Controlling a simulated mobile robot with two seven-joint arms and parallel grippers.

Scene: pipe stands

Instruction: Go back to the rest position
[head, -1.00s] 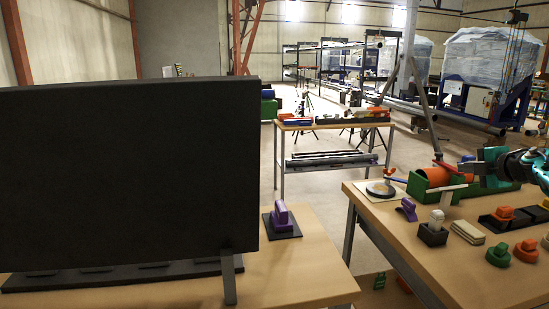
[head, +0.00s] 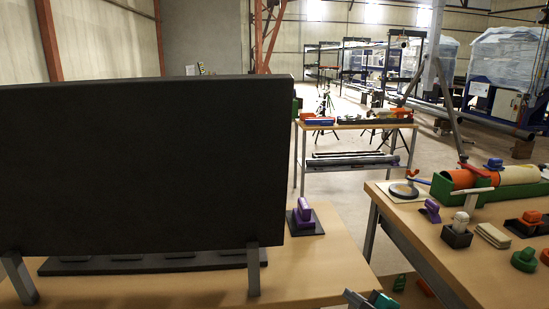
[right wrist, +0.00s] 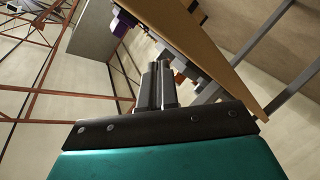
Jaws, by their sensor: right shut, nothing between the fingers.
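My right gripper (head: 362,299) shows only in part at the bottom edge of the head view, low in the gap between the two tables. In the right wrist view its two dark fingers (right wrist: 158,72) are together, with nothing held between them. My left gripper is in neither view.
A large black panel (head: 140,170) stands on the left table (head: 345,262). A purple-handled piece (head: 305,212) sits beside it. The right table (head: 425,235) carries a green stand (head: 440,188) with an orange pipe (head: 462,179) and several small parts. A third table (head: 345,126) stands farther back.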

